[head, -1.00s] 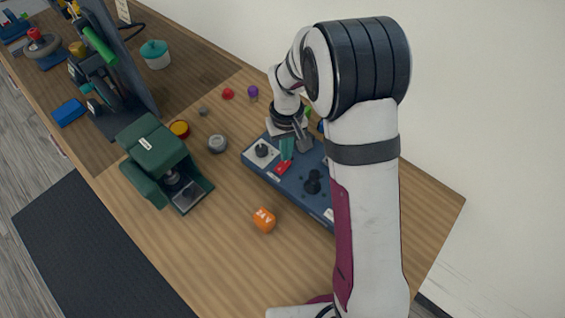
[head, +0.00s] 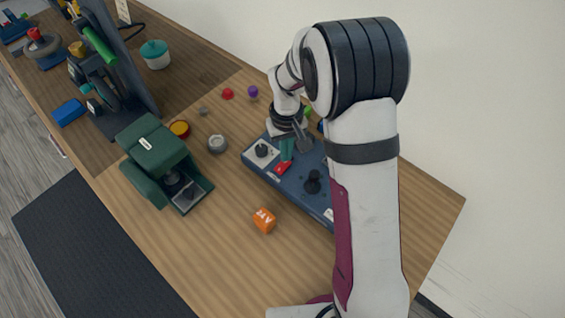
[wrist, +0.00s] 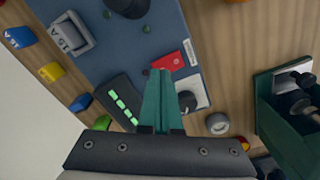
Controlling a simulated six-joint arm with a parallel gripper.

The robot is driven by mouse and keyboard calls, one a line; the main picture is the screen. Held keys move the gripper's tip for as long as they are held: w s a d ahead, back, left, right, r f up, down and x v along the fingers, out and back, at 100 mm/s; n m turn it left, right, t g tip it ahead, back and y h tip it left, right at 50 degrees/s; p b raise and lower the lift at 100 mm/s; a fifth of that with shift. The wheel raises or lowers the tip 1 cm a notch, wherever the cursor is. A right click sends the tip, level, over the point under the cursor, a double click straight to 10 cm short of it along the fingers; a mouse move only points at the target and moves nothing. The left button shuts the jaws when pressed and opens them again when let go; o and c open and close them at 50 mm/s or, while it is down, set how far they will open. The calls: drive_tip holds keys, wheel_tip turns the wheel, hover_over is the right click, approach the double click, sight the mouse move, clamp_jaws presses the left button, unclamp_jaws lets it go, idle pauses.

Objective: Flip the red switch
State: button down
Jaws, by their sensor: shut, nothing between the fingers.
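The red switch (head: 283,167) sits on a dark blue control panel (head: 298,194) on the wooden table. In the wrist view the red switch (wrist: 168,61) shows as a red plate just past my fingertips. My gripper (head: 286,158) has teal fingers and is shut and empty, pointing down at the panel. In the wrist view my gripper (wrist: 158,73) has its closed tips right beside the near edge of the red plate. The fingers hide part of it, and I cannot tell whether they touch it.
A black knob on a white plate (wrist: 187,101), a grey rocker (wrist: 71,34) and a black stick (head: 313,182) share the panel. The table's front right is mostly clear.

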drive_tip(key=shift+f, duration=0.85)
drive_tip(key=shift+r, duration=3.55)
